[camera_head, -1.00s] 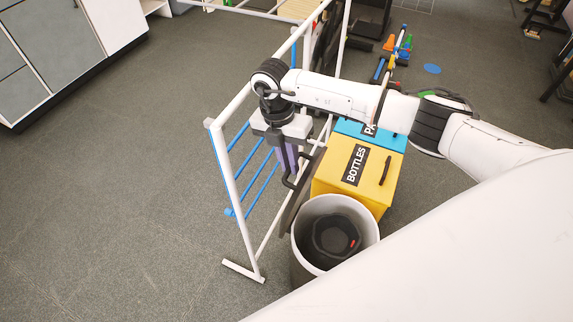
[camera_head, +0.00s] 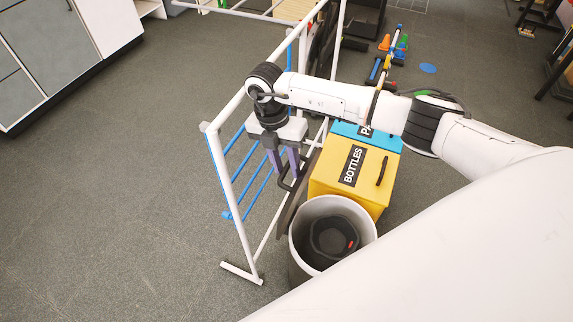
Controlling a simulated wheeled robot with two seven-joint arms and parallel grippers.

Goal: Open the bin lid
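The grey round bin (camera_head: 298,258) stands open on the floor, with a dark object bearing a red mark (camera_head: 340,236) inside. Its dark lid (camera_head: 287,212) stands steeply tilted at the bin's left rim, seen nearly edge-on. A black loop handle (camera_head: 288,185) sticks out from the lid. My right gripper (camera_head: 284,172) points down above the lid, its two purple fingers spread apart, beside the handle. Whether the fingers touch the handle is unclear. My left gripper is not in view.
A yellow BOTTLES box (camera_head: 335,179) and a blue box (camera_head: 384,139) stand behind the bin. A white rack with blue bars (camera_head: 222,170) stands close at the left of my gripper. The floor farther left is clear.

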